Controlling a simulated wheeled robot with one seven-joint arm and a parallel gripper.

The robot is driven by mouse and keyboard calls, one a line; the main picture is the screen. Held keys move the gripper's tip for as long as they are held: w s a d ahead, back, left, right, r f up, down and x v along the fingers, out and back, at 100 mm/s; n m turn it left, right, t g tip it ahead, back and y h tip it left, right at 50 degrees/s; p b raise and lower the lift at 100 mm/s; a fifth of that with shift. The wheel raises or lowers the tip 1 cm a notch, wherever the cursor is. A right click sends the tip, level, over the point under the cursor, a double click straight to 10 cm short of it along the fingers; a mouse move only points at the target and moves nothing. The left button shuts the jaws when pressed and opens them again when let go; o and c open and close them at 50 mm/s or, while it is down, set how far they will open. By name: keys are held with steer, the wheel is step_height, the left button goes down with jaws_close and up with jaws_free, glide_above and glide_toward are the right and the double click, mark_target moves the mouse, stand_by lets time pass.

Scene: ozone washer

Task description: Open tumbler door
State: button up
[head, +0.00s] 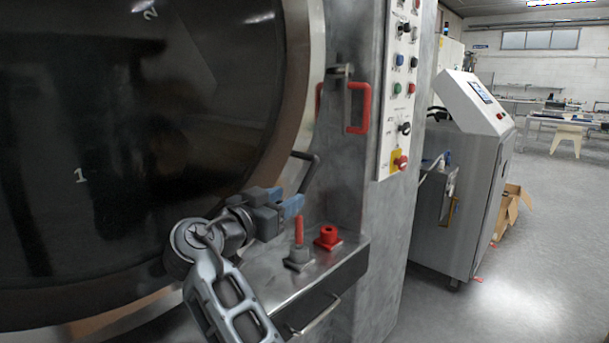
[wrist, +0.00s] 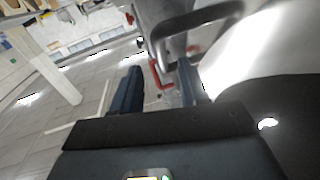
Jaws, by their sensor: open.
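The tumbler door (head: 120,150) is a large round dark glass with a metal rim, filling the left of the head view. It appears closed against the machine body. Its dark bar handle (head: 312,163) sticks out at the right of the rim. In the wrist view a grey looped handle (wrist: 198,18) shows ahead of the fingers. My gripper (head: 286,199) is open and empty, just below and left of the handle, apart from it as far as I can tell. In the wrist view its two fingers (wrist: 157,84) point toward the handle.
Below stands a metal ledge (head: 330,262) with a red lever (head: 299,230) and a red knob (head: 327,235). A red handle (head: 365,108) and a button panel (head: 400,90) are to the right.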

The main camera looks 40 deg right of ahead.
mark_target(302, 186)
steer(key=x, duration=0.2)
steer(key=p+x, duration=0.1)
steer(key=x, duration=0.5)
steer(key=shift+r+p, duration=0.35)
steer(key=shift+r, duration=0.05)
steer(key=shift+c, duration=0.3)
jaws_close()
